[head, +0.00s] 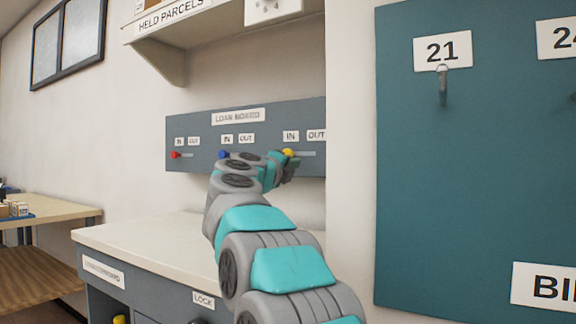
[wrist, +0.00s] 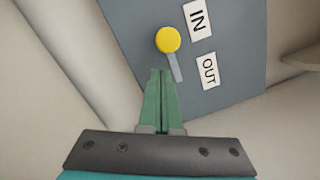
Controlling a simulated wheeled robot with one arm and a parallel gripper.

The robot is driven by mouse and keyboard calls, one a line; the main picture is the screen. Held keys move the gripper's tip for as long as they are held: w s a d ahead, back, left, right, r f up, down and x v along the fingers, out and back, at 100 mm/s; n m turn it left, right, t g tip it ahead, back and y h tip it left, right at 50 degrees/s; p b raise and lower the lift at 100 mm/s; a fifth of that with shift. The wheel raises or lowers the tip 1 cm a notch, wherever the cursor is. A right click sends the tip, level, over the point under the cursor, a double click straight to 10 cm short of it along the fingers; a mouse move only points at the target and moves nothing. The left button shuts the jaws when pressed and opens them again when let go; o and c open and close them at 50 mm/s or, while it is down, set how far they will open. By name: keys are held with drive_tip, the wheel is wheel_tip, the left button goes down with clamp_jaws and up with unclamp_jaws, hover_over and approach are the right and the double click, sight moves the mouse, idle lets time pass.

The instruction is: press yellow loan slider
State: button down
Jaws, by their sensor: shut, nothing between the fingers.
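The yellow loan slider (head: 288,152) is a round yellow knob on the grey loan board (head: 200,127). It sits at the IN end of its short slot, below the IN label (head: 291,136); the OUT label (head: 316,135) is to the right. In the wrist view the yellow knob (wrist: 168,39) is at the IN end and the slot (wrist: 178,70) runs toward OUT. My gripper (wrist: 160,72) is shut and empty, with its fingertips just short of the knob in that view. In the head view my arm reaches the board, and the fingertips are partly hidden near the knob.
A red slider (head: 175,155) and a blue slider (head: 223,154) are on the same board to the left. A counter (head: 150,237) is below, and the held parcels shelf (head: 190,28) is above. A teal key board (head: 470,170) stands close on the right.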

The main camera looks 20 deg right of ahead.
drive_tip(key=s+d+b+v, duration=0.1)
drive_tip(key=v, duration=0.9)
drive_tip(key=shift+s+f+b, duration=0.3)
drive_tip(key=shift+f+b, duration=0.05)
drive_tip(key=shift+f, duration=0.05)
drive_tip(key=shift+a, duration=0.1)
